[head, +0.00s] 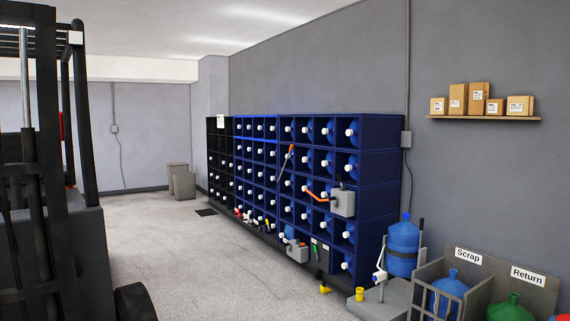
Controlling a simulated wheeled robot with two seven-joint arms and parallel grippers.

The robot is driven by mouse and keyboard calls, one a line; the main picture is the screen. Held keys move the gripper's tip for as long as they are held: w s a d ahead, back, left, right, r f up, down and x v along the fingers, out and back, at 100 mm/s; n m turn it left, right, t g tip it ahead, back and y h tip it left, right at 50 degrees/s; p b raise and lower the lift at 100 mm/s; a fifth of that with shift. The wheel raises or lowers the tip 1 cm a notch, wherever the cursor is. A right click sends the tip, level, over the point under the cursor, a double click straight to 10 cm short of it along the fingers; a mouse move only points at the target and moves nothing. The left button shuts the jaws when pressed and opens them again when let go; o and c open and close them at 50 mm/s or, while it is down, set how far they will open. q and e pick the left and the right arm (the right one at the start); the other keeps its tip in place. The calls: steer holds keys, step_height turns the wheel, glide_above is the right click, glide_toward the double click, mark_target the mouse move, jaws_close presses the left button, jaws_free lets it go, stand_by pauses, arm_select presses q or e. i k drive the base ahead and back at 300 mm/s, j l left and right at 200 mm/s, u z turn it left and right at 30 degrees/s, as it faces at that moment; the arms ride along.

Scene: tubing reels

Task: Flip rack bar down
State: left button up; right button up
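A blue rack (380,165) stands along the right wall, with blue bottles with white caps lying in its compartments. An orange lever (317,196) joins a grey box (343,203) on the rack front. Another grey box (297,251) sits low on the rack. I cannot tell which of these is the rack bar. Neither of my grippers is in view.
A dark forklift (45,190) fills the left side. Bins marked Scrap (468,257) and Return (527,275), and a blue jug (403,246) on a grey stand, are at the lower right. Yellow pieces (359,294) stand near the rack's foot. The middle floor is clear.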

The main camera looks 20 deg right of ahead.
mark_target(291, 147)
steer(key=i+l+z, duration=0.1)
steer(key=l, duration=0.25)
steer(key=i+l, duration=0.15)
steer(key=l, duration=0.25)
steer(key=i+l+z, duration=0.15)
steer(key=l, duration=0.2)
steer(key=i+l+u, duration=0.15)
steer(key=i+l, duration=0.75)
steer(key=i, duration=0.15)
steer(key=i+u, duration=0.4)
steer(key=i, duration=1.55)
steer(key=i+l+z, duration=0.3)
steer(key=i, duration=1.05)
steer(key=i+j+z, duration=0.35)
steer(key=i, duration=1)
steer(key=i+z, duration=0.15)
steer(key=i, duration=0.45)
steer(key=i+j+z, duration=0.1)
steer(key=i, duration=0.45)
steer(key=i+j+z, duration=0.15)
steer(key=i, duration=0.4)
steer(key=i+j+z, duration=0.1)
steer(key=i, duration=0.5)
steer(key=j, duration=0.1)
